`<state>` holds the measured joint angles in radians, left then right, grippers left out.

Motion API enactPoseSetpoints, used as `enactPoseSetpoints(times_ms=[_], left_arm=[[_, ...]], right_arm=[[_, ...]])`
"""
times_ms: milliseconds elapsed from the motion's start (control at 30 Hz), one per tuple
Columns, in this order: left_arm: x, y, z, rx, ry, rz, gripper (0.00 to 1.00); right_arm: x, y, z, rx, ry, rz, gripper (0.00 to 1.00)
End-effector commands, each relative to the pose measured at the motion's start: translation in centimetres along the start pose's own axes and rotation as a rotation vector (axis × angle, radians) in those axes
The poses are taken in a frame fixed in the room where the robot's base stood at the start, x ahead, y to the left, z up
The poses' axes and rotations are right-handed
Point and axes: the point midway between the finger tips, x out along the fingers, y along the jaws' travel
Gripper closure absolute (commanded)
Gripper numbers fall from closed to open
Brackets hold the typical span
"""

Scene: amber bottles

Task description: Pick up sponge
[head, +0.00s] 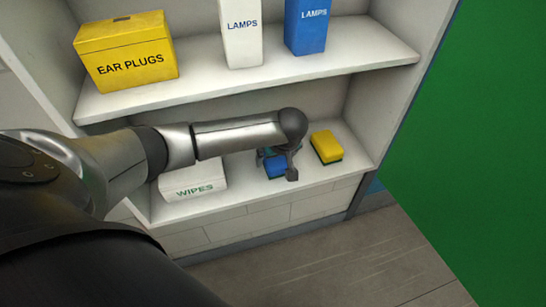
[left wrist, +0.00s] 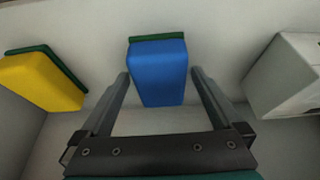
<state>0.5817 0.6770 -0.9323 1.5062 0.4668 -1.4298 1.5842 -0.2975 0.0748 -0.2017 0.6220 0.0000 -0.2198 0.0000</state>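A blue sponge (head: 274,168) with a green underside lies on the lower shelf, partly hidden by my gripper in the head view. In the left wrist view the blue sponge (left wrist: 158,72) is between and just ahead of the fingers. A yellow sponge (head: 326,146) with a green underside lies to its right on the same shelf; it also shows at the left of the left wrist view (left wrist: 40,82). My left gripper (head: 279,168) is open, its fingers (left wrist: 160,82) apart on either side of the blue sponge, with gaps visible. My right gripper is not in view.
A white WIPES box (head: 193,183) stands left of the blue sponge on the lower shelf (head: 275,205). The upper shelf (head: 340,55) above holds a yellow EAR PLUGS box (head: 126,50), a white LAMPS box (head: 242,35) and a blue LAMPS box (head: 306,28). Floor is clear.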

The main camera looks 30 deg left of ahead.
Motion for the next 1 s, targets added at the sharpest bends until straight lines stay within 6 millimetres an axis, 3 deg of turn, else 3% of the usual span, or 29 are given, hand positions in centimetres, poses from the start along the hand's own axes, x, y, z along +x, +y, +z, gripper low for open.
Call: enactPoseSetpoints(times_ms=[67, 667, 1000], left_arm=[[-0.01, -0.01, -0.03, 0.000, 0.000, 0.000, 0.10], [0.00, -0.03, -0.09, 0.000, 0.001, -0.001, 0.78], [-0.22, -0.01, -0.19, -0.001, 0.001, 0.000, 0.80]], right_arm=[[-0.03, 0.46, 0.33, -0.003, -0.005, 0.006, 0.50], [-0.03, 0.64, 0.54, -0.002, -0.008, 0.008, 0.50], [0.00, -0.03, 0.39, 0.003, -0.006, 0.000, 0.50]])
